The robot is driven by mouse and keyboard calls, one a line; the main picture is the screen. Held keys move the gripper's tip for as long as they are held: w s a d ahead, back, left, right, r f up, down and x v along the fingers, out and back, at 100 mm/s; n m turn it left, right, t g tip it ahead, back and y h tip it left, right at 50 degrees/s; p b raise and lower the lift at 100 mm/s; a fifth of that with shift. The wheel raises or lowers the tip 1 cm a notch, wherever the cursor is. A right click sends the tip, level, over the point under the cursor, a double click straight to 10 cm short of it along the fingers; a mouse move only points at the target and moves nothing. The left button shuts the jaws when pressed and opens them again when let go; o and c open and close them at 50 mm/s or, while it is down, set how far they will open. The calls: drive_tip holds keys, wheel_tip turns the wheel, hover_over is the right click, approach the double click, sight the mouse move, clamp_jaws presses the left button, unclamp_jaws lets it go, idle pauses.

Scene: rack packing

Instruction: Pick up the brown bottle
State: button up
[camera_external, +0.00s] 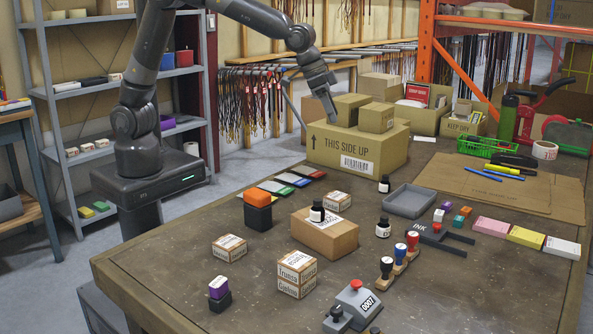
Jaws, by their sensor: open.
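Several small dark bottles with white labels stand at mid table. One dark bottle (317,212) stands on top of a brown cardboard box (325,235). A second dark bottle (384,185) stands upright farther back, left of a grey tray. A third dark bottle (383,228) stands right of the box. They look nearly black, and I cannot tell which is the brown one. My gripper (331,112) hangs high at the back, by the large "THIS SIDE UP" carton, well away from the bottles. It is open, with nothing visible in it.
The "THIS SIDE UP" carton (357,150) carries smaller boxes. A grey tray (409,201), wooden stamps (399,253) and an ink pad (440,233) lie near the bottles.

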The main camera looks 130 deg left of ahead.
drive_tip(key=n+g, duration=0.1)
drive_tip(key=n, duration=0.1)
approach(384, 175)
drive_tip(key=shift+y, duration=0.3)
drive_tip(key=x, duration=0.6)
drive_tip(key=shift+s+d+f, duration=0.1)
drive_tip(key=shift+s+d, duration=0.15)
drive_tip(key=shift+d, duration=0.15)
drive_tip(key=shift+w+x, duration=0.15)
drive_tip(key=shift+x, duration=1.25)
drive_tip(key=shift+w+x, duration=0.15)
drive_tip(key=shift+x, duration=1.25)
drive_tip(key=shift+c, duration=0.5)
drive_tip(key=c, duration=1)
